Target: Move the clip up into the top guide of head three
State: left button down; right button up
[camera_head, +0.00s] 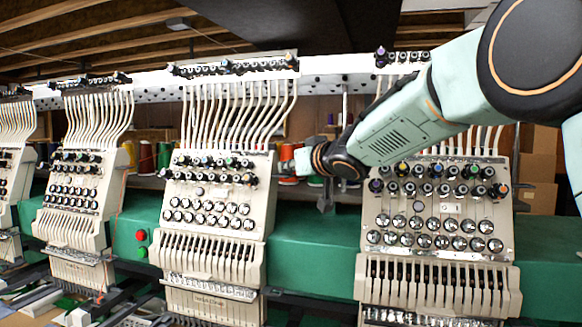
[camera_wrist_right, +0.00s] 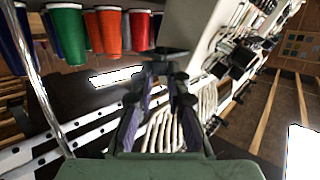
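Multi-needle embroidery heads stand in a row in the head view. The third from the left (camera_head: 215,195) has a top guide rail (camera_head: 232,66) with pale thread tubes hanging below it. My right gripper (camera_head: 303,162) reaches in from the right, in front of the gap between this head and the rightmost head (camera_head: 440,220), well below the top guide. In the right wrist view its fingers (camera_wrist_right: 165,72) come close together with a small dark piece across their tips. I cannot tell whether that piece is the clip or part of the fingers. My left gripper is out of view.
Thread cones in several colours (camera_wrist_right: 105,30) hang at the upper left of the wrist view, near my gripper. A white perforated rail (camera_head: 330,90) runs behind the heads. A green beam (camera_head: 312,235) joins them lower down. Red and green buttons (camera_head: 141,236) sit on it.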

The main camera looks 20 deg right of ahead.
jog(key=o, duration=0.3)
jog(key=shift+d, duration=0.1)
jog(key=shift+o, duration=0.9)
jog(key=shift+a, duration=0.3)
jog(key=shift+d, duration=0.1)
jog(key=v, duration=0.7)
jog(key=shift+s, duration=0.25)
jog(key=shift+d, duration=0.1)
